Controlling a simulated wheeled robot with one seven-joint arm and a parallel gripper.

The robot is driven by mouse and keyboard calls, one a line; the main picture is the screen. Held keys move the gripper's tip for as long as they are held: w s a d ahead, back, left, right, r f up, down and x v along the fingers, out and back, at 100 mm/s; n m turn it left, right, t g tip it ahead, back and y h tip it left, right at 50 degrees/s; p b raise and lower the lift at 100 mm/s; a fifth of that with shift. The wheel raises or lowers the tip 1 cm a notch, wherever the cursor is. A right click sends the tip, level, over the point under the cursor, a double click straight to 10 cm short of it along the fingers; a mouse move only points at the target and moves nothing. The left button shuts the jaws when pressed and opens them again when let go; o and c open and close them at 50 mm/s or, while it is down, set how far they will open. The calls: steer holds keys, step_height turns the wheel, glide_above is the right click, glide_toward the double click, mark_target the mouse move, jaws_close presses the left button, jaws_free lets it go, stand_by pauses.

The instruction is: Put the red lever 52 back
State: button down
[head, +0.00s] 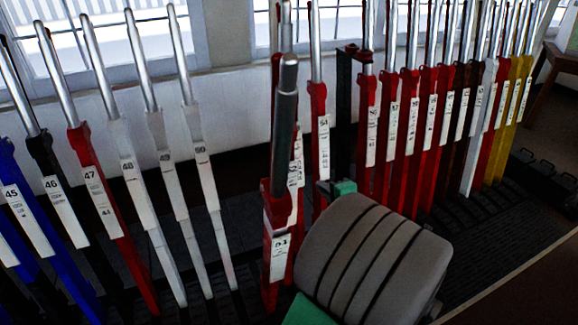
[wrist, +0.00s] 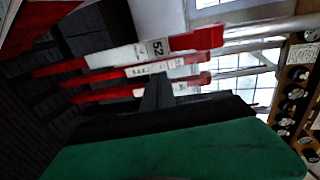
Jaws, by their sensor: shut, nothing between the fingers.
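The red lever 52 (wrist: 190,42) crosses the upper middle of the wrist view, turned sideways, with its white number plate readable.
White levers (head: 165,185) and blue levers (head: 45,235) stand to the left. A close row of red levers (head: 390,130) stands to the right, with yellow ones (head: 515,85) at its end. Windows and a wall are behind. A red surface (wrist: 35,22) is close at the wrist view's upper left.

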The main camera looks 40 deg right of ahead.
mark_target(297, 165)
steer(key=x, duration=0.4)
steer(key=b+x, duration=0.1)
steer(key=x, duration=0.3)
steer(key=r+x, duration=0.1)
steer(key=x, duration=0.4)
steer(key=shift+w+a+b, duration=0.15)
steer(key=shift+w+b, duration=0.05)
steer(key=shift+b, duration=0.1)
steer(key=shift+w+d, duration=0.2)
steer(key=shift+w, duration=0.2)
